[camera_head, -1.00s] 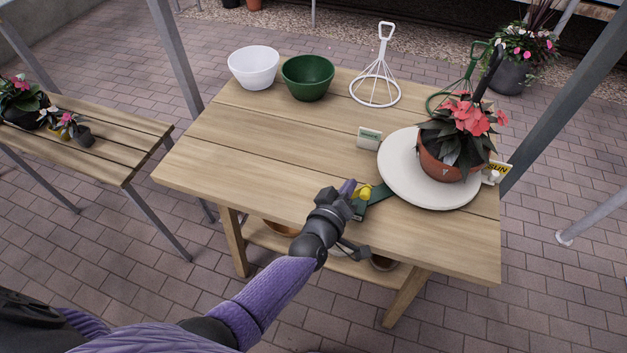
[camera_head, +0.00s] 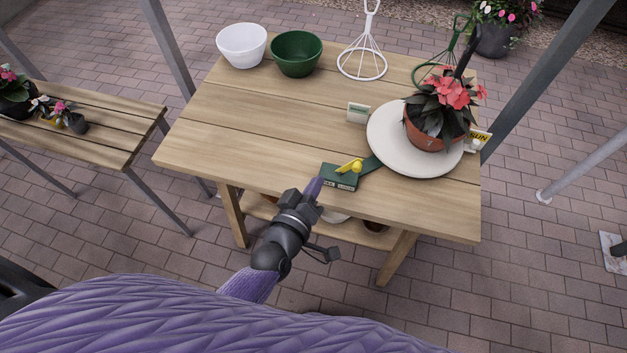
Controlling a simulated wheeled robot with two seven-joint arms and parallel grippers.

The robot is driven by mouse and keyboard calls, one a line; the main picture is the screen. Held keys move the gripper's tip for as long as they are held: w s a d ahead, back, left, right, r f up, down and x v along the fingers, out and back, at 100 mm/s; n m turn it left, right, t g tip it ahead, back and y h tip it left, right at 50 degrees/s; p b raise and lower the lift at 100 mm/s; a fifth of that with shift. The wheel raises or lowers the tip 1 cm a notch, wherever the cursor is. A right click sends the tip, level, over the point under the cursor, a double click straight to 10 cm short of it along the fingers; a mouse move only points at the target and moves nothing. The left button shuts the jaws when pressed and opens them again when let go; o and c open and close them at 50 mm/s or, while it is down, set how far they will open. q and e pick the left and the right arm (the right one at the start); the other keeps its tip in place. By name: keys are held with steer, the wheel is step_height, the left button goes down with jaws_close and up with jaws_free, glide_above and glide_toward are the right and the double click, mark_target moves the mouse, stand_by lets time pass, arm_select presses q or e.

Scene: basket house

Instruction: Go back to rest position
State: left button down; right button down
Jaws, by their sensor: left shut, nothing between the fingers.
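My left gripper (camera_head: 314,188) is at the front edge of the wooden table (camera_head: 240,125), with its arm coming in from the lower left. It is shut and empty, just left of a dark green box-like base (camera_head: 340,177) with a yellow part (camera_head: 350,166) on top. A gap shows between the fingertips and the yellow part; whether they touch the green base is unclear. My right gripper is not in view.
A round white plate (camera_head: 385,147) bears a potted red flower (camera_head: 440,115). A white bowl (camera_head: 242,46), a green bowl (camera_head: 297,54) and a white wire stand (camera_head: 362,58) are at the back. A slatted bench (camera_head: 105,130) stands left.

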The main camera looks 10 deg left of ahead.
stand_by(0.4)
arm_select(q)
steer(key=s+a+f+m+g+b, duration=0.25)
steer(key=s+f+g, duration=0.2)
steer(key=f, duration=0.65)
steer(key=s+a+f+m+g+b, duration=0.1)
steer(key=s+f+m+g+b, duration=0.15)
steer(key=s+f, duration=0.6)
steer(key=s+a+f+m+g+y+b, duration=0.1)
steer(key=s+a+f+m+g+b, duration=0.1)
steer(key=s+f, duration=0.6)
steer(key=s+a+f+m+g+y+b, duration=0.2)
steer(key=s+f+g, duration=0.4)
steer(key=s, duration=0.6)
step_height(320, 180, down, 2)
steer(key=a+b, duration=0.1)
steer(key=a, duration=0.1)
steer(key=shift+a+m, duration=0.3)
steer(key=shift+a, duration=0.05)
